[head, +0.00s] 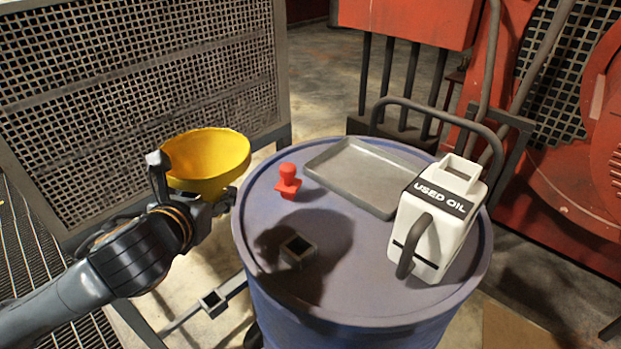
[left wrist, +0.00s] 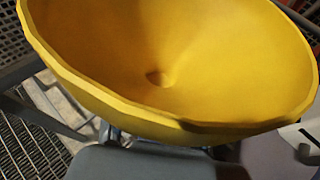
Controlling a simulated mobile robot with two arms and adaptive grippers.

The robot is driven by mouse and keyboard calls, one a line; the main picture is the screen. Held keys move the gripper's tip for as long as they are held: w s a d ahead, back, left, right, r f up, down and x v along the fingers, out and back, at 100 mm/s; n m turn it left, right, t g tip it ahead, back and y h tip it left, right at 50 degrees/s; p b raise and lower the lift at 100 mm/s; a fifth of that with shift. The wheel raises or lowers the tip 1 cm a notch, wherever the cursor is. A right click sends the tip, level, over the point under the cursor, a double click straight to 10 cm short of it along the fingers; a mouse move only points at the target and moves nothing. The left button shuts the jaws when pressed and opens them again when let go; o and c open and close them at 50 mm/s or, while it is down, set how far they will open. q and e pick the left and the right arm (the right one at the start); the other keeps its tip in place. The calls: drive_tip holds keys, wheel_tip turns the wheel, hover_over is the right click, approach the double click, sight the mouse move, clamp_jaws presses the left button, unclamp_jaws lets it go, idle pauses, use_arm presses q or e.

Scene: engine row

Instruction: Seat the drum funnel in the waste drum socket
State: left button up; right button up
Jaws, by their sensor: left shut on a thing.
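The yellow drum funnel (head: 207,160) is held by my left gripper (head: 190,190) to the left of the drum in the head view, raised and apart from the drum. The funnel's bowl opens upward and slightly tilted. In the left wrist view the funnel (left wrist: 170,70) fills most of the picture, with a small hole at its bottom. The waste drum (head: 345,290) is blue with a flat top. A small dark square socket (head: 298,250) stands on its top at the left front, empty and in shadow. The funnel's lower end is hidden. My right gripper is not in view.
On the drum top are a red plug-like piece (head: 288,181), a grey tray (head: 365,175) at the back, and a white "USED OIL" can (head: 438,218) at the right. A mesh panel (head: 140,80) stands behind my left arm. A black handle rail rises behind the drum.

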use_arm(q)
drive_tip(key=d+r+m+h+p, duration=0.2)
drive_tip(key=d+m+h+p, duration=0.15)
drive_tip(key=d, duration=0.25)
drive_tip(key=m+g+h+p, duration=0.3)
drive_tip(key=h+p, duration=0.1)
drive_tip(key=p, duration=0.3)
hover_over(296, 240)
drive_tip(key=s, duration=0.2)
drive_tip(key=f, duration=0.1)
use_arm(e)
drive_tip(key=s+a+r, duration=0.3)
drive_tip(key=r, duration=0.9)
use_arm(q)
drive_tip(key=shift+s+f+b, duration=0.2)
drive_tip(key=shift+f+b, duration=2.5)
drive_tip(key=shift+f, duration=2)
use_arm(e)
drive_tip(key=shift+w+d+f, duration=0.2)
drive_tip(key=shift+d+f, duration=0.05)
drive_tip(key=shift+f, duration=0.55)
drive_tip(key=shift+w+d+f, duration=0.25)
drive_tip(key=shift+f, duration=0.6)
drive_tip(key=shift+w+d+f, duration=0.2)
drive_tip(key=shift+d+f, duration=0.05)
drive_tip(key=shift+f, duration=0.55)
